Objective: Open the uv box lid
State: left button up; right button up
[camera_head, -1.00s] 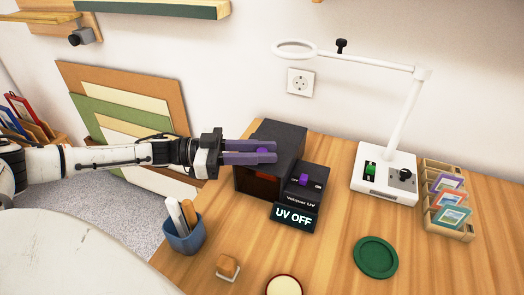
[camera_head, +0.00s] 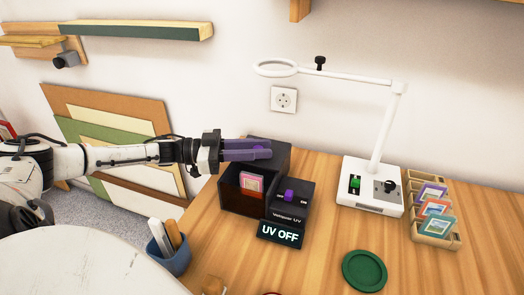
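The black UV box (camera_head: 243,203) stands on the desk with its lid (camera_head: 272,157) raised at the back. Its front compartment is open to view, and a pink framed print (camera_head: 251,184) stands inside. My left gripper (camera_head: 262,149) reaches in from the left with its purple fingers at the raised lid. The fingers look shut on the lid's small purple knob, which they mostly hide. The control unit (camera_head: 290,203) beside the box has a purple switch, and its sign (camera_head: 281,234) reads "UV OFF". My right gripper is not in view.
A white magnifier lamp (camera_head: 371,187) stands to the right, beside a wooden rack (camera_head: 434,236) of small framed prints. A green round mat (camera_head: 364,270) lies in front. A blue pen cup (camera_head: 170,250) is at front left.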

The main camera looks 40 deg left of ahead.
pick_arm(q)
jog(key=o, duration=0.3)
jog(key=shift+o, duration=0.2)
jog(key=v, duration=1)
jog(key=shift+a, duration=0.15)
jog(key=shift+s, duration=0.1)
